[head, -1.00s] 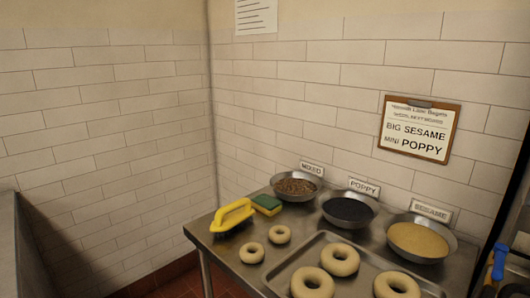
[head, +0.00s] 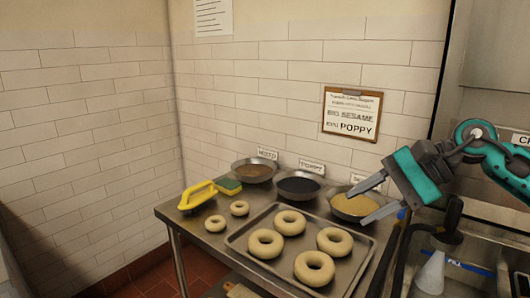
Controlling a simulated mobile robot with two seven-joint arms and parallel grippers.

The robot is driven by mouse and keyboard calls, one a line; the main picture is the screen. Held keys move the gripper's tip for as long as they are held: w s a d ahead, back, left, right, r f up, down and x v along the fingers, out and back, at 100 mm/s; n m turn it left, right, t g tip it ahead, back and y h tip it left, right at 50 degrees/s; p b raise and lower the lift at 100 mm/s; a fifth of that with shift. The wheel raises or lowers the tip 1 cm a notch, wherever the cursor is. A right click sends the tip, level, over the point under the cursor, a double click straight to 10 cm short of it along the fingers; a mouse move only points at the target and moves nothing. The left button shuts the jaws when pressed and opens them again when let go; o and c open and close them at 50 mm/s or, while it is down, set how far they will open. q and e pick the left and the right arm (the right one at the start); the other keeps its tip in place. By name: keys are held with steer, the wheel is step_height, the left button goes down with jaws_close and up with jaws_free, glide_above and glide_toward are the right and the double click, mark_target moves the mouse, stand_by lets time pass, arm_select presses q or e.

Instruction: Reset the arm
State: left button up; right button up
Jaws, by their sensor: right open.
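My right gripper (head: 372,203) comes in from the right in the head view. Its two grey fingers are apart with no object seen between them. The fingers show in front of the sesame bowl (head: 340,212) and partly cover it and its label; I cannot tell how high above it they are. My left gripper is not in view.
A steel table (head: 175,212) holds a tray (head: 232,240) with several large bagels (head: 290,222). Two small bagels (head: 239,208), a yellow-handled brush (head: 198,194), a sponge (head: 229,187), a mixed bowl (head: 255,172) and a poppy bowl (head: 299,188) stand around it. A clipboard (head: 351,113) hangs behind.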

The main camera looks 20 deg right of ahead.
steer(key=w+a+r+m+t+y, duration=0.2)
steer(key=a+m+t+y, duration=0.45)
steer(key=a+m, duration=0.5)
steer(key=s+d+f+m+t+h, duration=0.15)
steer(key=f+m+h, duration=0.4)
steer(key=m, duration=0.65)
steer(key=s+d+f+m+t+h, duration=0.1)
steer(key=d+f+m+t+h, duration=0.15)
steer(key=f+m+h, duration=0.65)
steer(key=s+d+f+m+t+h, duration=0.1)
steer(key=d+m+h, duration=0.15)
steer(key=m, duration=1.15)
steer(key=s+a+f+m+g+y, duration=0.1)
steer(key=s+a+f+m+g, duration=0.1)
steer(key=s+f+m+g, duration=0.65)
steer(key=s+a+f+m+g+y, duration=0.15)
steer(key=s+f+m+g, duration=0.35)
steer(key=s, duration=0.7)
steer(key=w+a+f+n+t, duration=0.3)
steer(key=w+f+t, duration=0.4)
steer(key=f+t, duration=0.1)
steer(key=shift+w+f+y, duration=0.15)
steer(key=shift+f+y, duration=0.25)
steer(key=shift+f, duration=0.5)
